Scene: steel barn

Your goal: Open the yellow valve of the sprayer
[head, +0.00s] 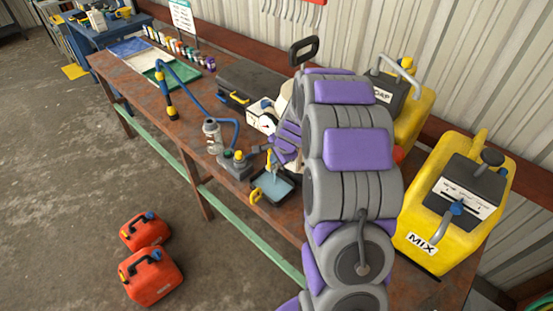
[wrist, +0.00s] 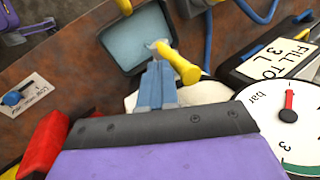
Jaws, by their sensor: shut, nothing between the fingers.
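In the wrist view, a yellow valve lever (wrist: 180,65) with a rounded end lies just beyond and to the right of my fingertips. A pale metal piece shows at its far end. My gripper (wrist: 157,68) is shut and empty, its blue-grey fingers together; contact with the lever cannot be told. The white sprayer body (wrist: 205,92) is partly hidden behind my gripper. Its round gauge (wrist: 285,115) has a red needle. In the head view, my gripper (head: 271,158) is over the bench near the sprayer (head: 260,120), and my arm hides part of it.
A dark tray with a pale blue inside (wrist: 108,50) lies beyond the fingertips. A blue hose (head: 195,78) curves over the bench (head: 150,95). Yellow containers, one marked MIX (head: 440,215), stand right of my arm. Red cans (head: 150,277) sit on the floor; floor left of them is clear.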

